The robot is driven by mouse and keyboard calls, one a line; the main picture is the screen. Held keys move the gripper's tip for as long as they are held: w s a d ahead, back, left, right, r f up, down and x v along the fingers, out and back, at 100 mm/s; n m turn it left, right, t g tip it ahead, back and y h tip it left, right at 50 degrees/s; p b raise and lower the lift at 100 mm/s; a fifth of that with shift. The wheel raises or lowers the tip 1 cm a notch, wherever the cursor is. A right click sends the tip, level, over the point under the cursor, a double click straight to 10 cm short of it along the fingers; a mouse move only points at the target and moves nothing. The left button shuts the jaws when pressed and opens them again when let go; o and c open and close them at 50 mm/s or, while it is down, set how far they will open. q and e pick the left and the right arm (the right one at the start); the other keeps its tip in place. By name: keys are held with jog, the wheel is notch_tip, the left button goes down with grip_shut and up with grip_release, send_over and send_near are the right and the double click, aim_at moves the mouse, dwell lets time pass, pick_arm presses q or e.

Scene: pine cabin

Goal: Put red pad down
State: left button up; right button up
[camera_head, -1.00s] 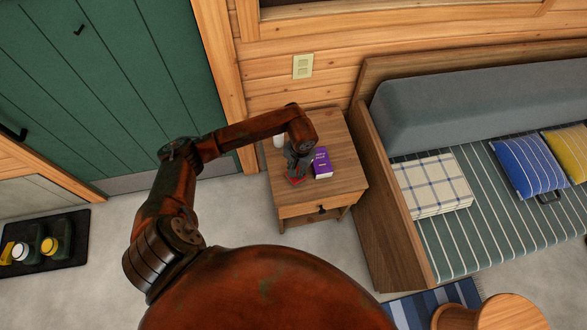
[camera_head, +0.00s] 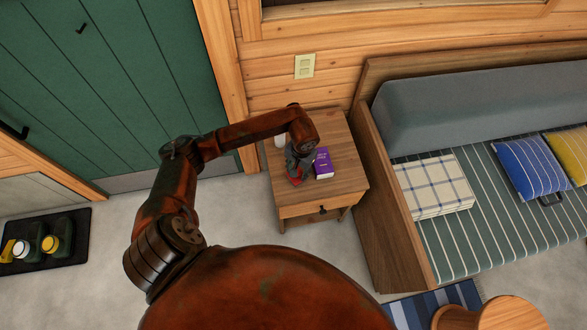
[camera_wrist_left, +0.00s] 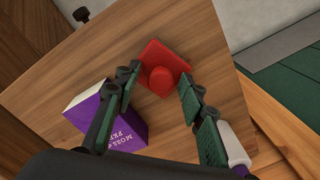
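The red pad (camera_head: 298,182) lies on the wooden nightstand (camera_head: 340,190), close to its front left part. In the left wrist view the pad (camera_wrist_left: 152,54) is a flat red square with a round red knob on top. My left gripper (camera_wrist_left: 159,90) points down at it with its fingers spread to either side of the knob. A gap shows between the knob and each finger. In the head view the gripper (camera_head: 294,172) partly covers the pad. My right gripper is not in view.
A purple book (camera_head: 323,163) lies just right of the gripper; it also shows beside the left finger in the wrist view (camera_wrist_left: 127,128). A white bottle (camera_head: 280,141) stands behind. A bench (camera_head: 397,200) flanks the nightstand's right side. The nightstand's right part is bare.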

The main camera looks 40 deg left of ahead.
aim_at(299, 172)
pick_arm(q)
notch_tip(299, 172, up, 12)
jog(key=p, duration=0.2)
jog(key=shift+d+r+p, duration=0.15)
jog(key=shift+d+p, duration=0.15)
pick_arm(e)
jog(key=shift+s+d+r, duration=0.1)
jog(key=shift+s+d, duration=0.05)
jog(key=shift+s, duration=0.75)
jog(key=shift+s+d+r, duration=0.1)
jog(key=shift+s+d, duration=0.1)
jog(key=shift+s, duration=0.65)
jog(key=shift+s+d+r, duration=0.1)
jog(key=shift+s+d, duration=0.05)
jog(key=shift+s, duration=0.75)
